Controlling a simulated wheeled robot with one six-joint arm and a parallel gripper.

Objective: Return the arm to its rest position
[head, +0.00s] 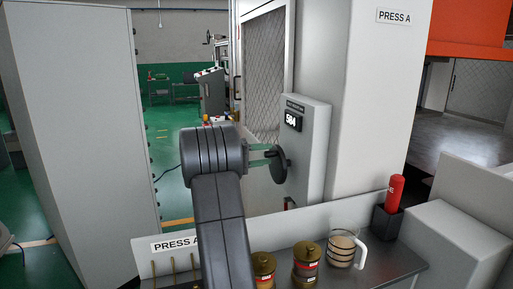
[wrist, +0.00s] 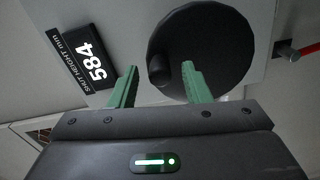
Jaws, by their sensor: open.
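My gripper (wrist: 155,85) is open, with its two green fingers spread in the wrist view. A black round handwheel with a small knob (wrist: 202,55) is just ahead of the fingertips. The knob shows between the fingers, and I cannot tell whether they touch the wheel. In the head view my gripper (head: 262,156) is seen from behind, level with the black handwheel (head: 279,164) on the grey panel of Press A. My arm (head: 220,215) reaches up and forward from the bottom of the view. A display reading 584 (wrist: 90,60), labelled shut height mm, is beside the wheel.
Below the panel, a grey shelf (head: 395,275) holds brass-coloured canisters (head: 263,268), a clear measuring jug (head: 343,250) and a red marker-like cylinder (head: 395,193) in a black holder. A tall grey cabinet (head: 85,140) stands at left. Green floor (head: 172,195) is open between them.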

